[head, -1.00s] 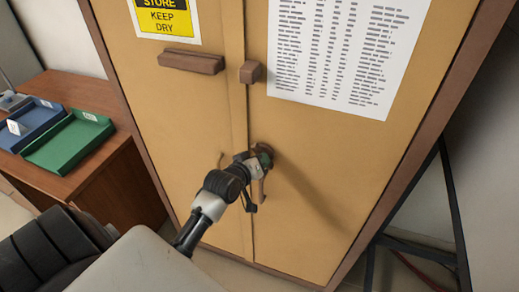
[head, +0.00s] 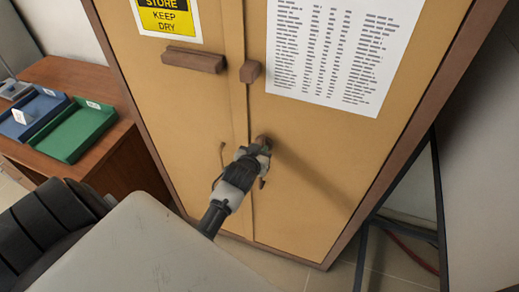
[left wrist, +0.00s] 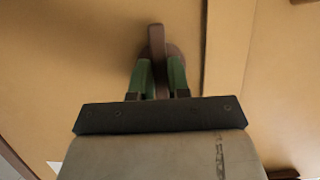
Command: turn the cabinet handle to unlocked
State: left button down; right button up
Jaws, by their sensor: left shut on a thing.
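The tan cabinet (head: 310,190) stands in front of me with its two doors closed. Its turning handle (head: 264,140) is a brown bar on a round base, on the right door beside the door seam. In the left wrist view the handle (left wrist: 157,40) shows between the two green fingers. My left gripper (head: 257,150) is shut on the handle; its fingers (left wrist: 161,78) lie one on each side of the bar. The gripper hides much of the handle in the head view. My right gripper is not in view.
Two brown blocks, a long one (head: 193,60) and a short one (head: 250,71), stick out from the doors above the handle. A desk (head: 122,160) with a green tray (head: 72,150) and a blue tray (head: 22,131) stands left. A dark metal frame (head: 440,205) stands right.

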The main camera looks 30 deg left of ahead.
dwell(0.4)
pick_arm(q)
jog(key=c, duration=1.1)
grip_release()
jog(key=shift+b+v, duration=1)
jog(key=shift+v, duration=4.4)
